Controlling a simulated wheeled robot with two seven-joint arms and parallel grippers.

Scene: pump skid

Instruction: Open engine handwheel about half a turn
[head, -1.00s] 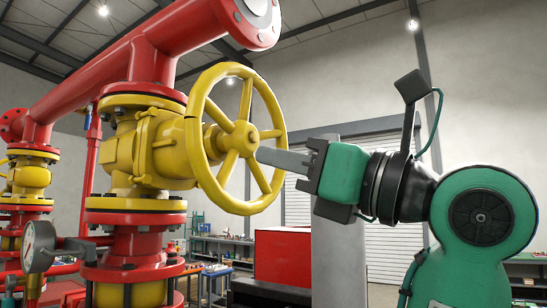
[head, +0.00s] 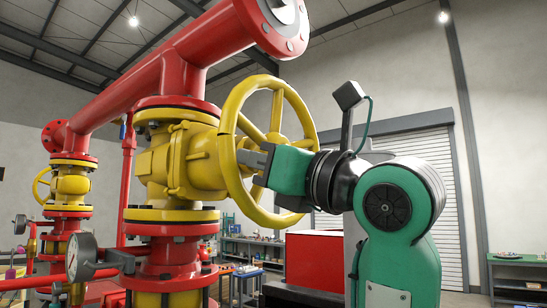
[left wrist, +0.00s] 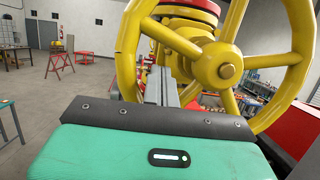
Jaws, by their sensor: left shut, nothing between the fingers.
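The yellow handwheel (head: 309,112) stands upright on the side of a yellow valve body (head: 180,160) in the red pipework. In the left wrist view the handwheel (left wrist: 130,55) fills the top right, with its spokes and round hub (left wrist: 222,64) clear. My right gripper is not in view.
A pressure gauge (head: 81,257) sits at the lower left. A red pipe with a flange (head: 283,28) passes above the wheel. A red box (head: 313,262) stands behind and below the arm. Open floor (left wrist: 50,105) shows at the left in the left wrist view.

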